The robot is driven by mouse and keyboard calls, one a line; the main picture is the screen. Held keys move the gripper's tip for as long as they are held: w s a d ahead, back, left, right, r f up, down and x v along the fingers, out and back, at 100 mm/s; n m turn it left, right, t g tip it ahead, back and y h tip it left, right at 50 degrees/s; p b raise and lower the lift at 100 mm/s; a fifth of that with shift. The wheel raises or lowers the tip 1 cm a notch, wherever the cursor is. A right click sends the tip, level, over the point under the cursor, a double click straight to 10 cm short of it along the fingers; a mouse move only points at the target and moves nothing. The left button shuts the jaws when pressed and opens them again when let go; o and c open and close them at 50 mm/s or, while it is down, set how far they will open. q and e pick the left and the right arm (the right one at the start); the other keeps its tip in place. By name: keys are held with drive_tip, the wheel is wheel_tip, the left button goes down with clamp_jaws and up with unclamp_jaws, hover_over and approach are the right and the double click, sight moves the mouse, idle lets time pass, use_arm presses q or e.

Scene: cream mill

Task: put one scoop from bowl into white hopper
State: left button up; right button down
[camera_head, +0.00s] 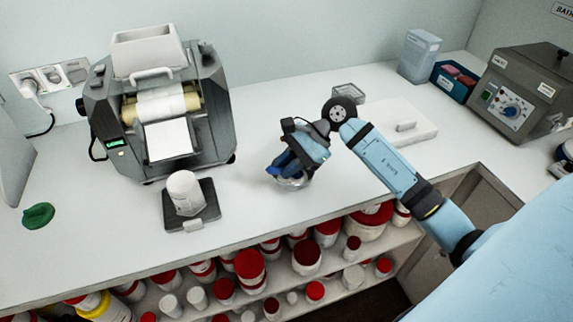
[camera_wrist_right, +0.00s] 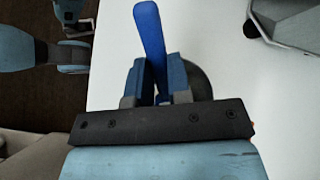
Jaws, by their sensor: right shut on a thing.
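My right gripper (camera_head: 283,170) is over the middle of the counter, pointing down. It is shut on a blue scoop, whose handle (camera_wrist_right: 150,35) stands up between the fingers in the right wrist view. A clear bowl (camera_head: 293,183) sits on the counter right under the gripper. The scoop's lower end is at the bowl, hidden by the gripper, so I cannot tell whether it holds anything. The white hopper (camera_head: 147,50) is on top of the grey mill (camera_head: 215,100) at the left back. My left gripper is not in view.
A white jar (camera_head: 184,190) stands on a dark scale (camera_head: 209,203) in front of the mill. A green object (camera_head: 38,215) lies at the left. A white slab (camera_head: 400,125) and a grey bath (camera_head: 520,90) are at the right. Shelves of red-lidded jars are below the counter.

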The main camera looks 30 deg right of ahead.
drive_tip(key=shift+f, duration=0.15)
drive_tip(key=shift+d+r+p, duration=0.15)
drive_tip(key=shift+r+p, duration=0.2)
drive_tip(key=shift+r, duration=0.45)
drive_tip(key=shift+r+p, duration=0.95)
drive_tip(key=shift+r, duration=2.1)
drive_tip(key=shift+w+r+p, duration=0.1)
drive_tip(key=shift+r+p, duration=0.25)
drive_tip(key=w+a+r+m+t+h+p, duration=0.1)
drive_tip(key=w+a+r+m+t+p, duration=0.3)
drive_tip(key=r+p, duration=0.3)
drive_tip(key=m+p, duration=0.1)
drive_tip(key=p, duration=0.2)
drive_tip(key=shift+a+r+h, duration=0.3)
